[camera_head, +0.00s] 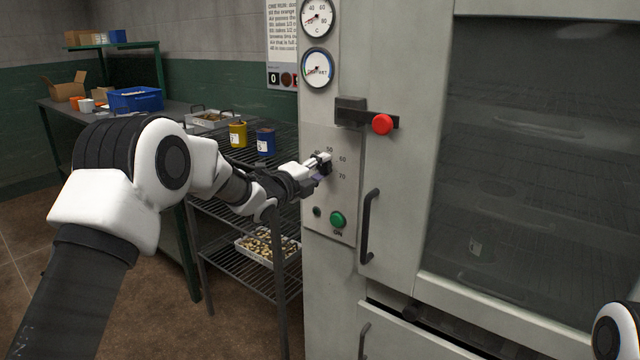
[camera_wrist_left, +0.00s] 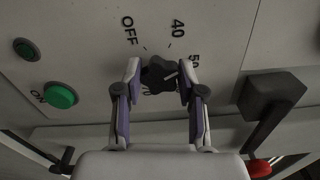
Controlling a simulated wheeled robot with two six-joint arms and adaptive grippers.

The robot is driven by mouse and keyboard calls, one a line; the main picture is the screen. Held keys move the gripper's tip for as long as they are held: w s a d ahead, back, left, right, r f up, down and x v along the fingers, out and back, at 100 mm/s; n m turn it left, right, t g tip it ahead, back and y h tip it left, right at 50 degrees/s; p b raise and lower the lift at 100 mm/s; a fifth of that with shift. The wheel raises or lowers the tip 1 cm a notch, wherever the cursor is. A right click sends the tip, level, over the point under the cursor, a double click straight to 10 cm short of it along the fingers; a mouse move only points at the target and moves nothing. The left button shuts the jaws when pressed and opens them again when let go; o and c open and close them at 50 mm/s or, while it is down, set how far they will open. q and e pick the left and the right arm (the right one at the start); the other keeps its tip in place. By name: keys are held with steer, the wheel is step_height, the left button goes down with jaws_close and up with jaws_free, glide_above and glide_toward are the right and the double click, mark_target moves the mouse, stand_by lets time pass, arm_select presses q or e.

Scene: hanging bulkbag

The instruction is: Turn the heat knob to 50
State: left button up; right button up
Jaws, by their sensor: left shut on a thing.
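The heat knob (camera_wrist_left: 158,72) is a dark lobed knob on the grey control panel (camera_head: 319,140). OFF, 40 and 50 show around it in the left wrist view. A short white line on the knob points roughly toward the 50, though its exact angle is hard to read. My left gripper (camera_head: 322,166) is shut on the knob, with one finger on each side, and largely hides it in the head view. Both fingers (camera_wrist_left: 157,94) also show in the left wrist view. My right gripper is out of view.
Below the knob is a green ON button (camera_head: 338,219) with a small dark button (camera_head: 317,211) beside it. A red-ended latch (camera_head: 382,124) and a dark door handle (camera_head: 370,226) stick out to the right. A wire rack (camera_head: 245,165) with yellow and blue tins stands left.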

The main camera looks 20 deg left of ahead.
arm_select(q)
steer(key=m+b, duration=0.1)
steer(key=b, duration=0.1)
steer(key=m+b, duration=0.2)
steer(key=shift+f, duration=0.3)
steer(key=shift+d+r+m+b, duration=0.1)
steer(key=shift+r+m+b, duration=0.05)
steer(key=shift+m+b, duration=1)
steer(key=o, duration=1.2)
steer(key=shift+c, duration=0.2)
steer(key=shift+r, duration=0.1)
